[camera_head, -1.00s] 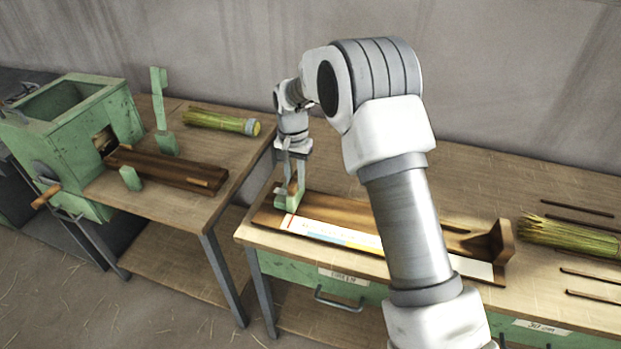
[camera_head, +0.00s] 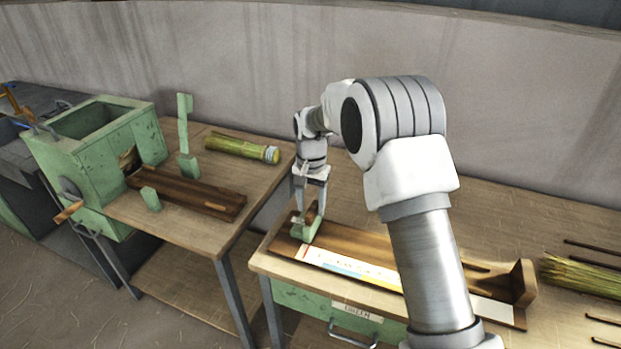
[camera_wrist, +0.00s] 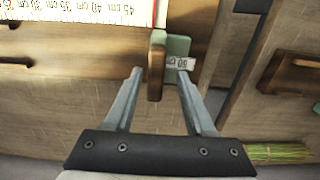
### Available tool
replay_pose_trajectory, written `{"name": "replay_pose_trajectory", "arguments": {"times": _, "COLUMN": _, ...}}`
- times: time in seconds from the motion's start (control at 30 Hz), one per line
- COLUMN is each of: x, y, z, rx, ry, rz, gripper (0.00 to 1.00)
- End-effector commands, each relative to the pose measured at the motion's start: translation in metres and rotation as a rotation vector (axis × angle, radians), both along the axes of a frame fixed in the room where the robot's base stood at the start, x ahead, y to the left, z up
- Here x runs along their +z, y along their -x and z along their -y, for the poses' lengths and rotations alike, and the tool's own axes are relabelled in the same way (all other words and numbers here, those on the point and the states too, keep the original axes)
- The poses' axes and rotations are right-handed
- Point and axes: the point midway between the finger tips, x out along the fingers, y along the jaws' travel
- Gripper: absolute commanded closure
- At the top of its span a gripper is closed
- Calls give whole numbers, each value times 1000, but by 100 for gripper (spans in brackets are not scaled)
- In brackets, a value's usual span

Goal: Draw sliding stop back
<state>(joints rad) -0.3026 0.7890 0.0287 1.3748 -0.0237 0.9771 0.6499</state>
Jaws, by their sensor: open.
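The sliding stop (camera_head: 304,229), a green block with a wooden grip (camera_head: 312,211), stands at the left end of the wooden measuring trough (camera_head: 380,240). In the wrist view the green stop (camera_wrist: 178,50) shows a small tag that seems to read 60 cm, and its wooden grip (camera_wrist: 157,65) lies ahead between my fingers. My gripper (camera_head: 310,205) is open at the stop; in the wrist view its two fingertips (camera_wrist: 160,74) are on either side of the grip with gaps visible. I cannot tell whether either finger touches it.
A printed scale (camera_head: 345,267) runs along the trough's front, and a wooden end board (camera_head: 523,283) stands at its right. The left table holds a green machine (camera_head: 95,145), a straw bundle (camera_head: 242,148) and a dark wooden trough (camera_head: 185,192). More straw (camera_head: 580,272) lies right.

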Motion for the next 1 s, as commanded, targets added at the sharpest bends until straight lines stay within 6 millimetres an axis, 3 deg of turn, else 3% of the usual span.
{"name": "replay_pose_trajectory", "arguments": {"times": 0.4, "x": 100, "y": -1, "z": -1, "rx": 0, "ry": -3, "rz": 6, "gripper": 45}}
{"name": "replay_pose_trajectory", "arguments": {"times": 0.6, "x": 140, "y": 0, "z": -1, "rx": 1, "ry": -3, "rz": 5, "gripper": 45}}
{"name": "replay_pose_trajectory", "arguments": {"times": 0.8, "x": 161, "y": 0, "z": -1, "rx": 1, "ry": -2, "rz": 3, "gripper": 45}}
{"name": "replay_pose_trajectory", "arguments": {"times": 1.0, "x": 164, "y": 0, "z": -1, "rx": 1, "ry": -1, "rz": 3, "gripper": 45}}
